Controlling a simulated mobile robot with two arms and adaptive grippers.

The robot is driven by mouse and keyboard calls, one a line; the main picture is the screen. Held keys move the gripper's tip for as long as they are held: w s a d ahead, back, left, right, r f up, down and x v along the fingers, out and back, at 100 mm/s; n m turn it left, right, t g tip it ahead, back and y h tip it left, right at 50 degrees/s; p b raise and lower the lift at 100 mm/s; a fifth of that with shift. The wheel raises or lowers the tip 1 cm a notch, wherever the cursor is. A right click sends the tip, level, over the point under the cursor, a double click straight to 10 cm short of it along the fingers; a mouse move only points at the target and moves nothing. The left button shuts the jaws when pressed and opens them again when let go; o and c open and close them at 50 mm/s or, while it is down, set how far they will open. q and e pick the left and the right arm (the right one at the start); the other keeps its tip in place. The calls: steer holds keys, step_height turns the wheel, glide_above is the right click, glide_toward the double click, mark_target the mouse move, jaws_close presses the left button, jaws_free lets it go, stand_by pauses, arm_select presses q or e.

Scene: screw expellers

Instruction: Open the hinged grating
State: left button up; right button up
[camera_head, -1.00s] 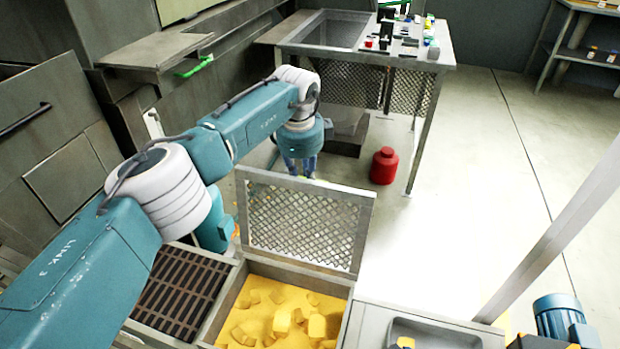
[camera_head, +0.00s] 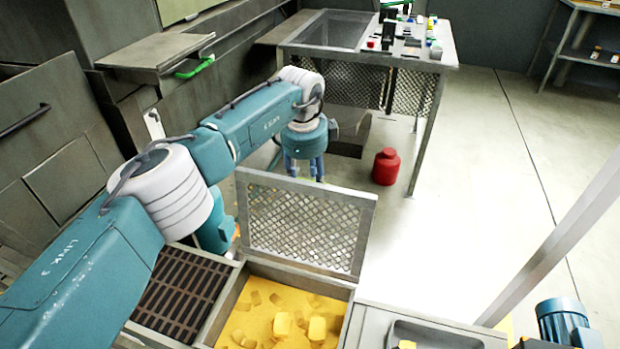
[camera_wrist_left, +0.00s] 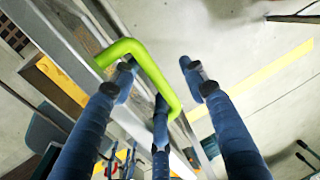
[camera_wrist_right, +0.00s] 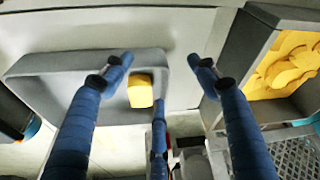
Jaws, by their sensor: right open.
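The hinged grating (camera_head: 305,226), a mesh panel in a grey frame, stands roughly upright at the far edge of a bin (camera_head: 222,305) of yellow pieces. Part of it shows in the right wrist view (camera_wrist_right: 300,155). Its green handle (camera_wrist_left: 152,72) is close in the left wrist view, beside and partly across my left fingers. My left gripper (camera_wrist_left: 157,72) is open, its fingertips apart; in the head view it is behind the grating, partly hidden. My right gripper (camera_wrist_right: 160,62) is open and empty over a grey basin (camera_wrist_right: 50,68) with a yellow block (camera_wrist_right: 140,91).
A slatted grate (camera_head: 180,297) lies left of the bin. A red canister (camera_head: 386,167) stands on the floor behind the grating. A table (camera_head: 440,52) with small items is farther back. A pale post (camera_head: 555,245) and a blue motor (camera_head: 562,320) are at right.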

arm_select(q)
step_height(320, 180, up, 12)
steer(key=s, duration=0.2)
steer(key=shift+a, duration=0.4)
steer(key=shift+f, duration=0.15)
